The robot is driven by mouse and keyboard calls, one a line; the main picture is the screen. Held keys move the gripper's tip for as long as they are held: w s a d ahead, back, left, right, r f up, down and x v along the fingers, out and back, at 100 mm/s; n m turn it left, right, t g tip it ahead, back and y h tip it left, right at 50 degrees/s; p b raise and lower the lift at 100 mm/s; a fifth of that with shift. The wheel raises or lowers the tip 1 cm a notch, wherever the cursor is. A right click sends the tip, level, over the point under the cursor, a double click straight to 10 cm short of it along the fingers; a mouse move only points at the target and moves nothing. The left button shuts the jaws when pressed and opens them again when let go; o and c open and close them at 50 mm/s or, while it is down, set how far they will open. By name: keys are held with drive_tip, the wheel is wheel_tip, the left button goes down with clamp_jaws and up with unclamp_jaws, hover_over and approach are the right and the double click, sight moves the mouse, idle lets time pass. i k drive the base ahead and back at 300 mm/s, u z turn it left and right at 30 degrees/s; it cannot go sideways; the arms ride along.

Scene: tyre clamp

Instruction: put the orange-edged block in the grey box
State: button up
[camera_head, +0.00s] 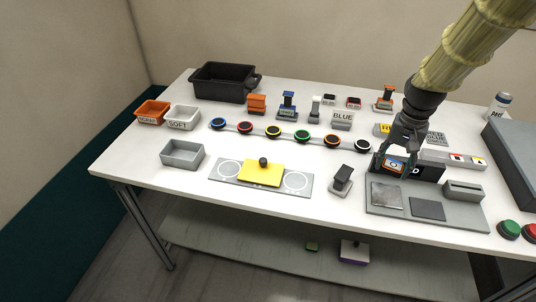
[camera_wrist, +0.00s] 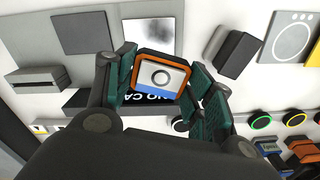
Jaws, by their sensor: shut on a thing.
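The orange-edged block (camera_head: 394,164) has a blue and white face with a round mark. It also shows in the wrist view (camera_wrist: 161,76), between the two green-padded fingers. My gripper (camera_head: 396,168) is shut on it, and it shows in the wrist view too (camera_wrist: 162,84). The block is by a black box with white lettering (camera_head: 427,170), at the back of a grey board; I cannot tell whether they touch. The grey box (camera_head: 183,154), open and empty, stands at the left front of the table, far from my gripper.
A yellow plate with a black knob (camera_head: 262,172) lies on a grey panel between my gripper and the grey box. A dark grey block (camera_head: 342,178) stands nearby. A row of coloured rings (camera_head: 273,132) crosses the table. Orange (camera_head: 153,110) and white (camera_head: 182,116) bins stand behind the grey box.

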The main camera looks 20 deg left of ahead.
sight(183, 154)
drive_tip(key=k, duration=0.9)
drive_tip(key=u, duration=2)
drive_tip(key=i, duration=2.5)
drive_tip(key=z, duration=2.05)
